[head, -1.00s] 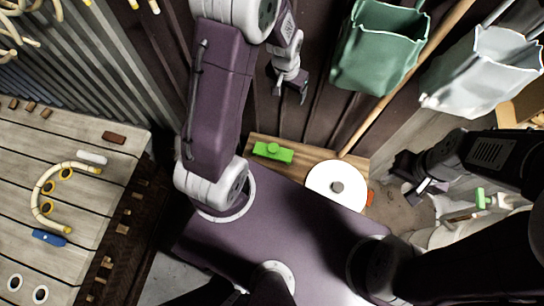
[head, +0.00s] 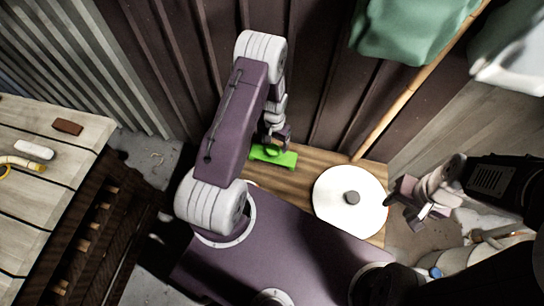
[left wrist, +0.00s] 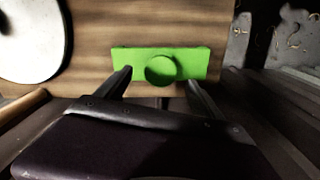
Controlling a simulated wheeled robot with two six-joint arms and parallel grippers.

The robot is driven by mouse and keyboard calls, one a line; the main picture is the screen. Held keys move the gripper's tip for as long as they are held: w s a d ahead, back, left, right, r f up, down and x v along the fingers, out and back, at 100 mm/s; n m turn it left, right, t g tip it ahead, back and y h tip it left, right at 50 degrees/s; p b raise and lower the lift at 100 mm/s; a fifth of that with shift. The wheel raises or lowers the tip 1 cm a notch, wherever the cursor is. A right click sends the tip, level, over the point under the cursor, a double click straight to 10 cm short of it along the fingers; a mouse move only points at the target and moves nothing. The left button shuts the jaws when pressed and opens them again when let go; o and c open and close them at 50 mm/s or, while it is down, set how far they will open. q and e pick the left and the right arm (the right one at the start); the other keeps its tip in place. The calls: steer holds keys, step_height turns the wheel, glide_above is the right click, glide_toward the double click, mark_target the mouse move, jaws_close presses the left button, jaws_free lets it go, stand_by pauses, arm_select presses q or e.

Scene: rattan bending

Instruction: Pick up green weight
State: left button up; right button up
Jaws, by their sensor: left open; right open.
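The green weight (head: 273,155) is a flat bright green block with a round knob on top. It lies on the wooden board (head: 318,165), near its left end. In the left wrist view the weight (left wrist: 198,64) shows in full width, with its knob between my fingertips. My left gripper (head: 275,143) is open just above the weight; its fingers (left wrist: 158,84) reach to the block's near edge on both sides of the knob. I cannot tell whether they touch it. My right gripper (head: 425,208) is open and empty, at the right of the board.
A white round disc with a grey knob (head: 349,203) lies on the board to the right of the weight. A bamboo pole (head: 420,82) leans behind it. A slatted workbench (head: 50,165) stands at left. Green (head: 412,35) and white (head: 520,60) bags are at the upper right.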

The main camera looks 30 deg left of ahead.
mark_target(273, 149)
arm_select(q)
steer(key=f+b, duration=0.1)
steer(key=f, duration=0.1)
steer(key=f+b, duration=0.1)
steer(key=f, duration=0.2)
steer(key=shift+s+a+f, duration=0.1)
steer(key=shift+s, duration=0.1)
steer(key=shift+w+f, duration=0.1)
steer(key=shift+f, duration=0.3)
steer(key=shift+r, duration=0.1)
jaws_close()
